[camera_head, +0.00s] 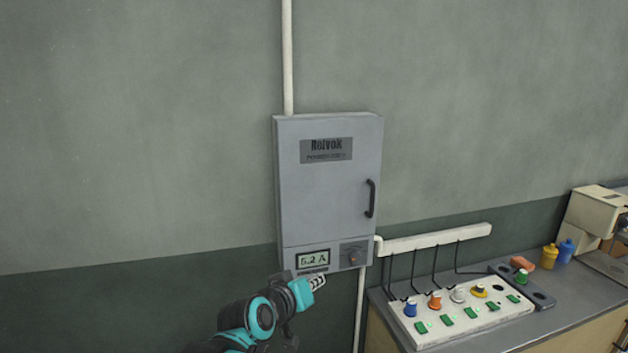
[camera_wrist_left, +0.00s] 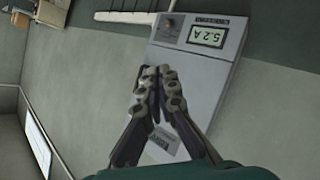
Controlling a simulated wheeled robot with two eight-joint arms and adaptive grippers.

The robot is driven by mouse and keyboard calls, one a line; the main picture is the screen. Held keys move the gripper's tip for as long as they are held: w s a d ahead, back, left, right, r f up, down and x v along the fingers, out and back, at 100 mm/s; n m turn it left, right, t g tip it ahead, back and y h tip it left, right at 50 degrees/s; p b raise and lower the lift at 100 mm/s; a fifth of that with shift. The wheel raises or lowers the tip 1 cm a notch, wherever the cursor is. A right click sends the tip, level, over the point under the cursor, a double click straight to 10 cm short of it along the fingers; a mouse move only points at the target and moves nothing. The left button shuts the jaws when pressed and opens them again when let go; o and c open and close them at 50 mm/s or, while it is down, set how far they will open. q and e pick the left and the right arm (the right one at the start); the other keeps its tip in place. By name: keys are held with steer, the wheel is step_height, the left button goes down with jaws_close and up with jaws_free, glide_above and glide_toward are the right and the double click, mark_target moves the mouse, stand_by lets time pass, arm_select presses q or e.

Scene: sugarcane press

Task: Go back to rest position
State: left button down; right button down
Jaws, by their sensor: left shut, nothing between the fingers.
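My left gripper (camera_head: 318,282) shows in the head view just below the lower edge of a grey wall cabinet (camera_head: 328,190). It is shut and empty. In the left wrist view the fingers of my left gripper (camera_wrist_left: 160,84) are together, with the cabinet (camera_wrist_left: 203,75) behind them. The cabinet door is closed, with a dark handle (camera_head: 370,198) at its right. Its display (camera_head: 313,260) reads 5.2 A, and a small knob (camera_head: 353,257) is beside it. My right gripper is not in view.
A counter (camera_head: 560,318) at the lower right carries a white panel (camera_head: 468,325) with coloured plugs and green switches. Black cables hang from a white rail (camera_head: 437,239) above it. Yellow (camera_head: 549,256) and blue (camera_head: 566,251) containers stand farther right. The wall left of the cabinet is bare.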

arm_select(q)
steer(key=s+a+f+g+y, duration=0.2)
steer(key=s+a+f+y, duration=0.1)
steer(key=s+a+f, duration=0.6)
steer(key=s+a+f+m+g+y+b, duration=0.1)
steer(key=s+a+f+g+y, duration=0.2)
steer(key=s+a+f, duration=0.6)
steer(key=s+f, duration=0.2)
steer(key=s, duration=0.3)
steer(key=shift+s+f, duration=0.2)
steer(key=shift+f, duration=0.05)
